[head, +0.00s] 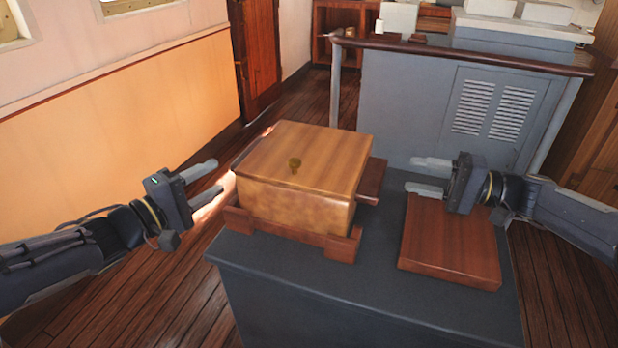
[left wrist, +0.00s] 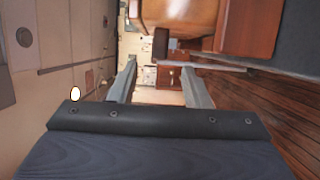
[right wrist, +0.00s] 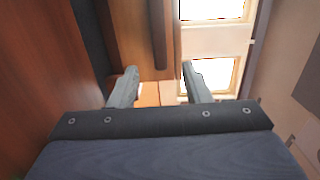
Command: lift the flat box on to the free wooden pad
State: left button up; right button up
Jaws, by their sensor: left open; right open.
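The free wooden pad (head: 450,245) lies bare to the right. My left gripper (head: 210,180) is open and empty, left of the box and apart from it. A dark handle (left wrist: 161,42) shows ahead between its fingers. My right gripper (head: 415,175) is open and empty above the pad's far edge, right of the handle. Its wrist view also shows a handle (right wrist: 158,35) ahead.
The stand's dark top (head: 375,270) has a clear gap between cradle and pad. A grey console (head: 410,95) with a wooden rail stands behind. A cream and orange wall (head: 120,100) is at the left. Plank floor (head: 175,290) surrounds the stand.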

aim_at(238, 160)
pick_arm(q)
jog(key=x, duration=0.7)
jog(key=shift+w+d, duration=0.2)
jog(key=shift+w, duration=0.05)
pick_arm(e)
jog(key=x, duration=0.7)
jog(key=shift+a, duration=0.35)
pick_arm(q)
grip_shut()
pick_arm(e)
grip_shut()
pick_arm(q)
jog(key=shift+r, duration=0.1)
